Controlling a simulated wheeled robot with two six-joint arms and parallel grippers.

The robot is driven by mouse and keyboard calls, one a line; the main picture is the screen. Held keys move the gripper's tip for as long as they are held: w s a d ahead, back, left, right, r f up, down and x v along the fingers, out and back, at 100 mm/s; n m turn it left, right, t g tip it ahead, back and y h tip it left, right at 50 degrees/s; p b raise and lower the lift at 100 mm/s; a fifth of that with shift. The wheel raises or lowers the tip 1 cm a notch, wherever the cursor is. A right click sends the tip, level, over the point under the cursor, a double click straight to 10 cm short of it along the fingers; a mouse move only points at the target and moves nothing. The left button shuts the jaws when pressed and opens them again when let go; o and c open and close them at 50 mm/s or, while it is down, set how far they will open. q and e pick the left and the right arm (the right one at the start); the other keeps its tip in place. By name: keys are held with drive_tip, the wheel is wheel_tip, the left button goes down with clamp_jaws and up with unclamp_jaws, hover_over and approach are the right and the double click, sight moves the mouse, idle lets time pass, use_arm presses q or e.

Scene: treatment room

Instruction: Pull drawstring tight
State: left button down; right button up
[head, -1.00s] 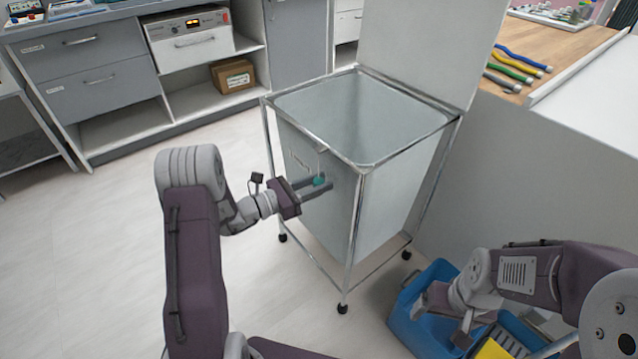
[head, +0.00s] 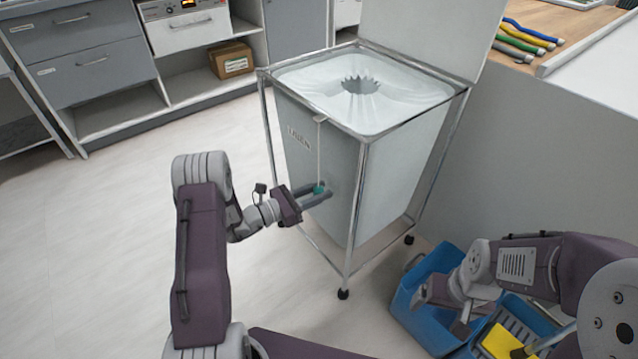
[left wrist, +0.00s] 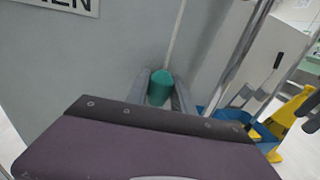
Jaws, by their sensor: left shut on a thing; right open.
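A grey laundry bag (head: 320,165) hangs in a wheeled chrome frame. Its top is gathered inward, leaving a small puckered hole (head: 360,86) in the middle. A pale drawstring (head: 320,150) runs straight down the bag's front from the frame's rim to a teal toggle (head: 319,188). My left gripper (head: 322,194) is shut on the toggle, low in front of the bag. The teal toggle (left wrist: 160,87) also shows between the fingers in the left wrist view, with the cord rising from it. My right gripper (head: 440,310) is open and empty at lower right, over a blue bucket.
The blue bucket (head: 400,302) with a yellow item (head: 500,342) stands on the floor at lower right. The frame's raised lid (head: 430,30) stands behind the bag. Grey cabinets (head: 90,60) line the back left. The floor left of the bag is clear.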

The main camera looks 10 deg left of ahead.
use_arm(q)
wheel_tip(320, 180, down, 4)
drive_tip(key=shift+r+b, duration=0.2)
drive_tip(key=shift+b, duration=0.35)
drive_tip(key=shift+s+f, duration=0.1)
drive_tip(key=shift+f, duration=0.05)
use_arm(e)
drive_tip(key=shift+f, duration=0.9)
use_arm(q)
drive_tip(key=shift+f, duration=0.1)
drive_tip(key=c, duration=1.1)
unclamp_jaws()
drive_tip(key=p+v, duration=0.4)
drive_tip(key=v, duration=0.5)
use_arm(e)
wheel_tip(320, 180, up, 4)
drive_tip(key=shift+r, duration=0.1)
